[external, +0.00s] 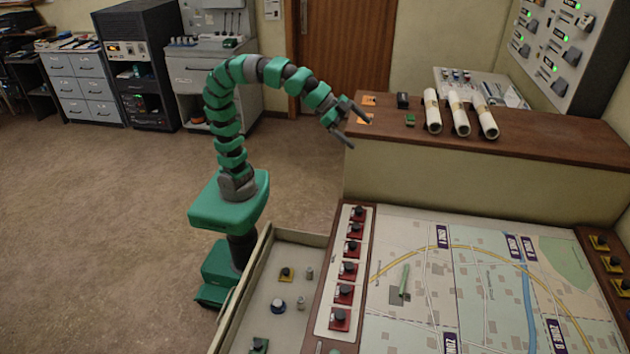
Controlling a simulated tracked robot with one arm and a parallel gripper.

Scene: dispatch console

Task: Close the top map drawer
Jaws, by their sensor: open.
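The map drawer (263,298) stands open at the left side of the map table (450,290), its pale tray sticking out toward my base. My gripper (360,134) is open and empty, raised well above and behind the drawer, by the left end of the brown counter in the picture. It appears apart from the drawer.
Red blocks with black knobs (348,270) line the table's left edge beside the drawer. A green stick (404,281) lies on the map. The counter (540,135) holds rolled maps (460,113) and small devices. Open floor (120,240) lies left of my base.

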